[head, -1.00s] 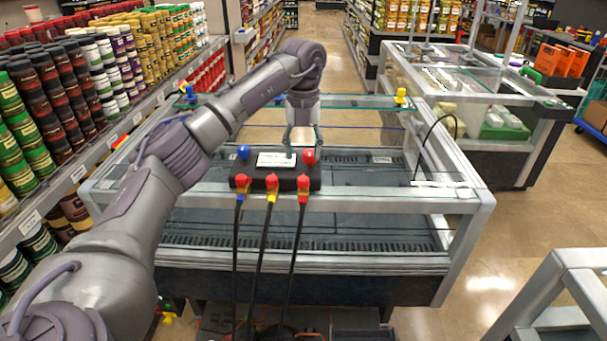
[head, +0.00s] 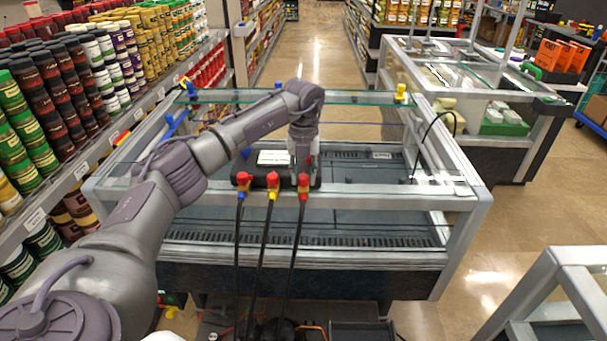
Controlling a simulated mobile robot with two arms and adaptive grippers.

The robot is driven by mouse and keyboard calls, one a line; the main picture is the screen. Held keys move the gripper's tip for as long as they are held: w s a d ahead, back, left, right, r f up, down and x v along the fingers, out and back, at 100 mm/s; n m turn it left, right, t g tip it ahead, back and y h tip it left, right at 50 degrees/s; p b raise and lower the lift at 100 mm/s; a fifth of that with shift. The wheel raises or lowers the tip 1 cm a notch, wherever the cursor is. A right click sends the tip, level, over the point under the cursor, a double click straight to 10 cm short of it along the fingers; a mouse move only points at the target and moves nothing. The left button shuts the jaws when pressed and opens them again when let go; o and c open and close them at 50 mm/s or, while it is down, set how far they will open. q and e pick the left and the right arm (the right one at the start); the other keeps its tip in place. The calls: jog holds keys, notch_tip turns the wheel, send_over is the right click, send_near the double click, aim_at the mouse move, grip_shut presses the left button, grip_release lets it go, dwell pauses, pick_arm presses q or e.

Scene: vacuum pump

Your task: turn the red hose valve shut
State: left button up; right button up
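A black manifold block (head: 282,181) with a white label sits on the near rail of the glass-topped case. Three hoses hang from its front. The right fitting is red (head: 303,191), the middle one is yellow with a red top (head: 272,188), the left one is blue with a red top (head: 242,187). My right gripper is not in view.
The glass-topped case (head: 380,215) stands in front of me. Shelves of jars (head: 90,90) line the left side. A black cable (head: 425,140) arcs over the case's right part. Another case (head: 480,80) stands at the right, with open floor (head: 470,250) between.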

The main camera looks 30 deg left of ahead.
pick_arm(q)
grip_shut()
jog(key=shift+m, duration=0.5)
jog(key=m, duration=0.6)
jog(key=shift+m+b, duration=0.3)
jog(key=m, duration=1)
jog(key=shift+r+b, duration=0.1)
jog(key=shift+b, duration=0.2)
jog(key=shift+m, duration=0.3)
jog(key=o, duration=0.6)
grip_release()
